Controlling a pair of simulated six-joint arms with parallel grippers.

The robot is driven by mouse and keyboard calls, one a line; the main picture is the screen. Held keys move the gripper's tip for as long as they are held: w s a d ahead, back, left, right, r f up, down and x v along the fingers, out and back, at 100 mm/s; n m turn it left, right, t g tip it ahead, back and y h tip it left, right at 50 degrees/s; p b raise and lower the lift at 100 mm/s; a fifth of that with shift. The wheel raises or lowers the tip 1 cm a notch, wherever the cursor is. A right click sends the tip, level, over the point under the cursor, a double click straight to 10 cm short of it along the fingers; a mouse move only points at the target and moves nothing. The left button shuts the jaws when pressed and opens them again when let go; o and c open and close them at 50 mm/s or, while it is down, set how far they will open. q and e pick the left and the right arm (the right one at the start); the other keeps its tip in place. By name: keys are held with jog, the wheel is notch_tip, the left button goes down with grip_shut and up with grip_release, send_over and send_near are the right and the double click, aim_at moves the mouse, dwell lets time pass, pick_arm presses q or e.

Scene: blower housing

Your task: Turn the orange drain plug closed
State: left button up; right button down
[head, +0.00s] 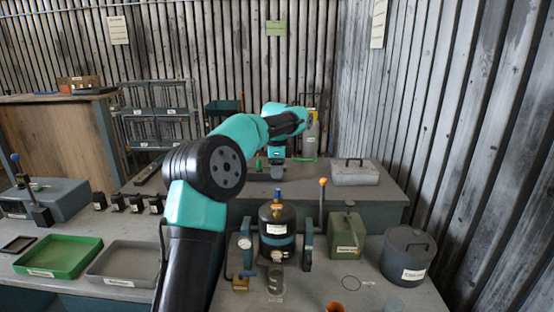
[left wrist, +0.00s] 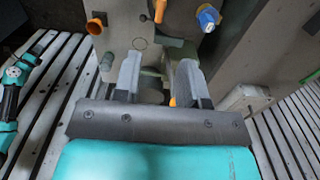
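In the left wrist view my left gripper (left wrist: 158,88) has its two grey fingers apart, with a gap between them. A small orange part (left wrist: 172,101) shows beside the right finger; I cannot tell whether it is the drain plug or whether it touches the finger. In the head view my left arm reaches over the front table toward the back bench, and its fingers are too small to make out. The dark blower housing (head: 277,237) stands upright on the front table with a blue-topped part (head: 278,194) above it. My right gripper is not in view.
An orange-knobbed lever (head: 323,183) stands beside the housing, with a green box (head: 346,236) and a grey lidded can (head: 407,254) to its right. An orange open piece (head: 335,307) is at the bottom edge. Green (head: 58,256) and grey trays (head: 124,262) lie left.

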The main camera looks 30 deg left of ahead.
pick_arm(q)
jog(key=shift+r, duration=2.05)
